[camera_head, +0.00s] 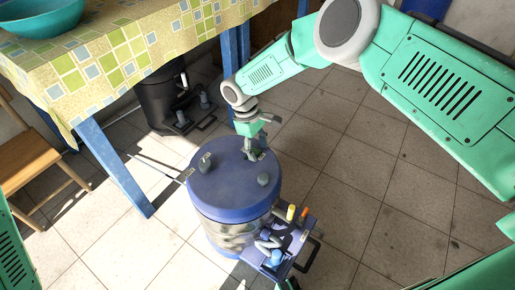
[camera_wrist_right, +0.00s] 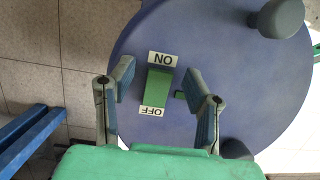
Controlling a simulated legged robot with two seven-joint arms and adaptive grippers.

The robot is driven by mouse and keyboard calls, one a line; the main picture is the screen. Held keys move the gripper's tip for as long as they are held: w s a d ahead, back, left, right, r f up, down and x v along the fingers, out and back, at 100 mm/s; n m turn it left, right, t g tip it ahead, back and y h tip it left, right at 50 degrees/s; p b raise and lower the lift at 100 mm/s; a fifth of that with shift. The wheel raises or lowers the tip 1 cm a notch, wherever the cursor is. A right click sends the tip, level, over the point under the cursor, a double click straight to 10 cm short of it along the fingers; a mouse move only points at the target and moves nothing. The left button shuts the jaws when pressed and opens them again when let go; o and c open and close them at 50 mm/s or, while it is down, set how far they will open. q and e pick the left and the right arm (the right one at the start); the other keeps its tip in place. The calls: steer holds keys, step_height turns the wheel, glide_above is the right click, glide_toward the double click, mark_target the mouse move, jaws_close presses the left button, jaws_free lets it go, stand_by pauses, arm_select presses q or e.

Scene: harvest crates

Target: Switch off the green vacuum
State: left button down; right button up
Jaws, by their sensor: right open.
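A vacuum with a blue-purple lid (camera_head: 232,185) stands upright on the floor in the head view; its lid fills much of the right wrist view (camera_wrist_right: 230,60). On the lid is a green rocker switch (camera_wrist_right: 159,83). An ON label (camera_wrist_right: 163,59) lies at its upper end and an OFF label (camera_wrist_right: 152,111) at its lower end. I cannot tell which way the switch is tipped. My right gripper (camera_head: 256,150) is open above the lid, its fingers on either side of the switch in the wrist view. It holds nothing; contact cannot be told. My left gripper is out of view.
A table with a checked cloth (camera_head: 125,50) and blue legs (camera_head: 115,168) stands at the left, bearing a teal bowl (camera_head: 42,17). A dark vacuum (camera_head: 160,100) stands under it. A wooden chair (camera_head: 22,155) is at far left. Tiled floor is clear to the right.

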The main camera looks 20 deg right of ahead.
steer(key=v, duration=1.2)
steer(key=shift+f, duration=0.1)
